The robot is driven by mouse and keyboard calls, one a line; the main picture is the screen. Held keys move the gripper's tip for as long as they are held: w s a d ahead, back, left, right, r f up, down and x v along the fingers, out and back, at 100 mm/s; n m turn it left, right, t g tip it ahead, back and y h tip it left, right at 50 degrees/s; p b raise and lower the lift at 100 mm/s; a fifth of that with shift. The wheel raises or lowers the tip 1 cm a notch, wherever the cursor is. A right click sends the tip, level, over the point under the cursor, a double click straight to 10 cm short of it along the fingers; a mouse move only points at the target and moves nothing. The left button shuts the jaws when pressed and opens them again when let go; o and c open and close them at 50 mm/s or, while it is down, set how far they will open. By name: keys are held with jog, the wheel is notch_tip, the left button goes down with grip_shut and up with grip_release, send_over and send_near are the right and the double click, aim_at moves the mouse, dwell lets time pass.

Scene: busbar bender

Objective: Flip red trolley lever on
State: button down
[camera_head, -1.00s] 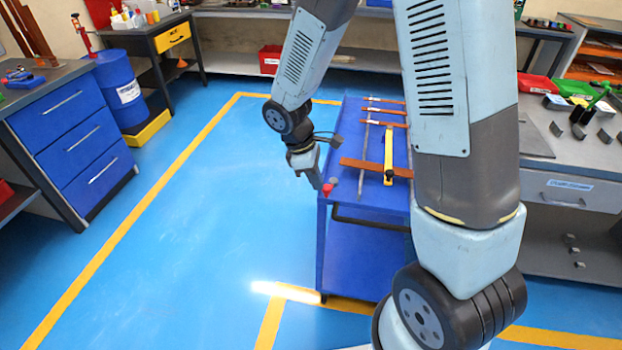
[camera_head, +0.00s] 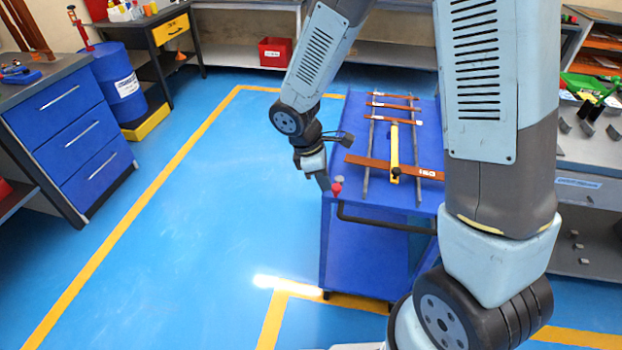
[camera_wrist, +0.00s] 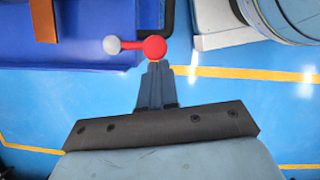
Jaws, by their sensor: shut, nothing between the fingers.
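The blue trolley (camera_head: 372,245) stands in the middle of the head view, with copper bars on its top. Its red lever (camera_head: 337,187) has a red knob at the trolley's near left corner. In the wrist view the red knob (camera_wrist: 154,47) lies just beyond my fingertips, with a red rod leading left to a grey-white ball (camera_wrist: 112,45). My gripper (camera_head: 326,185) is shut and empty, close beside the red knob on its left; it also shows in the wrist view (camera_wrist: 157,68). I cannot tell whether the fingertips touch the knob.
A yellow clamp bar (camera_head: 394,150) and copper bars (camera_head: 395,167) lie on the trolley top. A black handle (camera_head: 385,222) runs along its near side. A blue drum (camera_head: 118,85) and drawer cabinet (camera_head: 70,130) stand left. The blue floor left of the trolley is clear.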

jog(key=a+r, duration=0.7)
jog(key=r, duration=0.3)
jog(key=shift+w, duration=0.35)
jog(key=s+d+r+m+t+y, duration=0.25)
jog(key=d+r+m, duration=0.55)
jog(key=d+r, duration=0.5)
jog(key=s+d+r+m+t, duration=0.1)
jog(key=s+d+r+m, duration=0.2)
jog(key=s+d+m, duration=0.1)
jog(key=s+d+r+m+t+y, duration=0.1)
jog(key=s+d+r+m+t, duration=0.1)
jog(key=s+d+m, duration=0.3)
jog(key=shift+s+d+r, duration=0.6)
jog(key=shift+s+d, duration=0.55)
jog(key=shift+d, duration=0.4)
